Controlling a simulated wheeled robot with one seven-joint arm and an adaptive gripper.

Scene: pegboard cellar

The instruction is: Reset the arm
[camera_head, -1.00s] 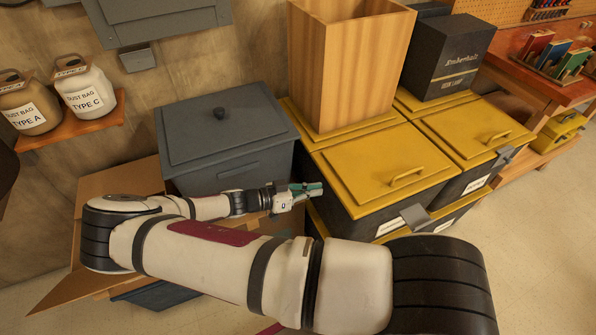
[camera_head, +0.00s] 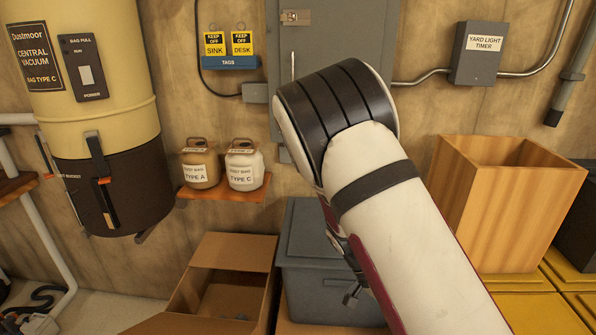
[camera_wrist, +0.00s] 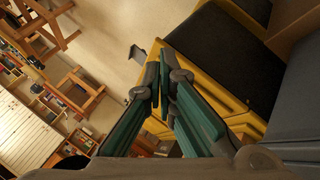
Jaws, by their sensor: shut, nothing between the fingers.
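My arm rises from the lower right of the head view and bends at a dark elbow joint in front of the grey wall cabinet (camera_head: 345,30). My gripper (camera_wrist: 160,92) shows in the wrist view, its teal and grey fingers brought together with nothing between them. Behind the fingers lie a yellow-edged bin (camera_wrist: 215,60) and the pale floor. In the head view my arm hides most of the gripper and part of the grey lidded bin (camera_head: 310,265).
An open cardboard box (camera_head: 235,250) stands left of the grey bin. A tall wooden box (camera_head: 500,205) stands on yellow-lidded bins (camera_head: 535,310) at the right. Jars (camera_head: 200,165) sit on a small wall shelf (camera_head: 225,190). A vacuum canister (camera_head: 110,190) hangs at the left.

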